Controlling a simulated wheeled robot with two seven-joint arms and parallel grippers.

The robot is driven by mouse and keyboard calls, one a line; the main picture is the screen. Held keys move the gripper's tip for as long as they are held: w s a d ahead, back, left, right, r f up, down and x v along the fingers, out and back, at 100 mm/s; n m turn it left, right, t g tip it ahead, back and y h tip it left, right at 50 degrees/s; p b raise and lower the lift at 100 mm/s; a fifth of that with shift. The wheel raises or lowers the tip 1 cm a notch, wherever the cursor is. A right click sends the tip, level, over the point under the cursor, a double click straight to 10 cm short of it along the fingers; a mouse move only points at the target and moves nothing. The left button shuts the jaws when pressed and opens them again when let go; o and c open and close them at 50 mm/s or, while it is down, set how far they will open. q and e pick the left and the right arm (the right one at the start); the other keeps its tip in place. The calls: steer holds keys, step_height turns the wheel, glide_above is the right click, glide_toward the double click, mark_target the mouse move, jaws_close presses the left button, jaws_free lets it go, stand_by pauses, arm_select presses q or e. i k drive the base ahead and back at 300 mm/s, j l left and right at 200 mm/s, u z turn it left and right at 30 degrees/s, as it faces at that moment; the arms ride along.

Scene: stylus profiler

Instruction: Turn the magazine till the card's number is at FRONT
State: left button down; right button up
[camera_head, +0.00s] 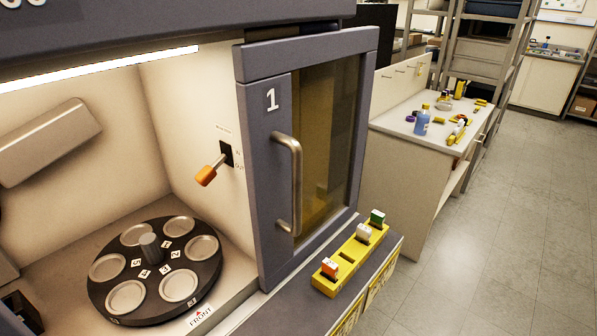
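The magazine (151,296) is a dark round turntable inside the open chamber, with several round silver seats near its edge. A grey knob (149,246) stands at its centre, ringed by small white number labels (164,268); the digits are too small to read surely. A small pale tag (192,302) is at the near rim. The FRONT label (199,316), with a red mark, lies on the chamber floor just before the magazine's near right edge. A silver seat (179,285) is close to that label. I see no card that I can identify. Neither gripper is in view.
An orange-tipped lever (206,175) sticks out from the chamber's right wall. The grey door (264,170), marked 1, stands right of the opening. A yellow rack (347,256) with orange, white and green-topped pieces sits on the ledge. A bench (408,128) stands behind.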

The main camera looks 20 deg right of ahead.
mark_target(158, 269)
steer(key=k+l, duration=0.4)
steer(key=l, duration=0.15)
steer(key=k+l+u, duration=0.15)
steer(key=k+l, duration=0.3)
steer(key=l, duration=0.1)
